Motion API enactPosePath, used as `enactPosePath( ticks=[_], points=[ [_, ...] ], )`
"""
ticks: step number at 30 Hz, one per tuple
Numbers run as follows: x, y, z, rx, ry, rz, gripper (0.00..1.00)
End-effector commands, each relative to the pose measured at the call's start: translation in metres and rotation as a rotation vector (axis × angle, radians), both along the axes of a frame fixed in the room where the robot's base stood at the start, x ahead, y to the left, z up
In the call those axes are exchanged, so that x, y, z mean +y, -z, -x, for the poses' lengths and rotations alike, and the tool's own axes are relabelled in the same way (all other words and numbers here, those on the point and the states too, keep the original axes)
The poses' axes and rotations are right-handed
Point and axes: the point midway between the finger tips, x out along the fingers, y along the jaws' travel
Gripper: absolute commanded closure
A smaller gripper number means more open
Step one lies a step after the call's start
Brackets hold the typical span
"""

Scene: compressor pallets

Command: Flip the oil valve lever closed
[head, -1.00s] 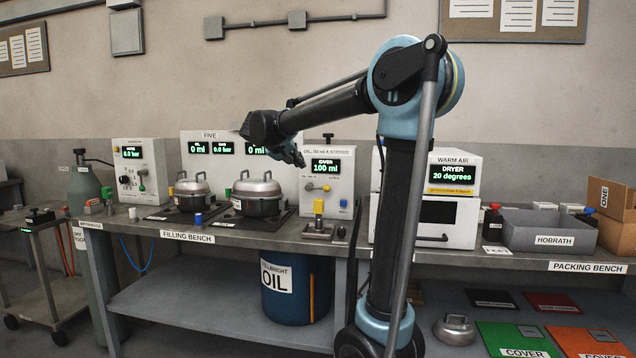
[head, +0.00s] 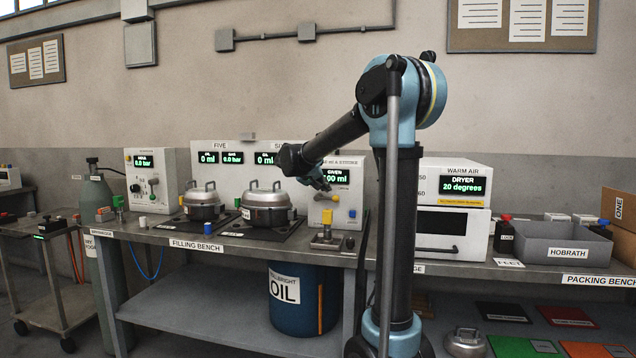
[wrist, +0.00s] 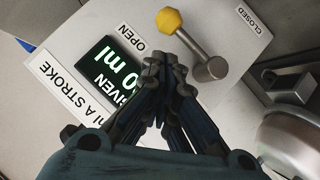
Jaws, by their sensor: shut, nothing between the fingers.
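The oil valve lever shows large in the wrist view, with a yellow knob (wrist: 170,20) on a metal rod that runs to a round grey hub (wrist: 212,68). The knob lies between the OPEN label (wrist: 131,38) and the CLOSED label (wrist: 244,17), on the side nearer OPEN. My gripper (wrist: 163,60) is shut and empty, its tips close to the lever's rod and below the knob in the picture. I cannot tell whether they touch it. In the head view my gripper (head: 322,185) is in front of the oil dosing box (head: 353,202), partly covering its display.
Two lidded metal pots (head: 267,205) stand on the filling bench (head: 160,230) left of my gripper. A small stand with a yellow block (head: 327,217) sits in front of the dosing box. The white dryer (head: 452,190) and a grey bin (head: 560,245) are to the right.

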Motion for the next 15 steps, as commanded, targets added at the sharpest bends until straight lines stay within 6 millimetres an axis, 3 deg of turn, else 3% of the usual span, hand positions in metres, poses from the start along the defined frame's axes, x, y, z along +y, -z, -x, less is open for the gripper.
enactPosePath(
  ticks=[6, 15],
  points=[
    [-0.010, 0.015, 0.000, 0.000, 0.000, 0.000, 1.00],
    [-0.012, 0.018, 0.001, 0.001, 0.000, 0.001, 1.00]
  ],
)
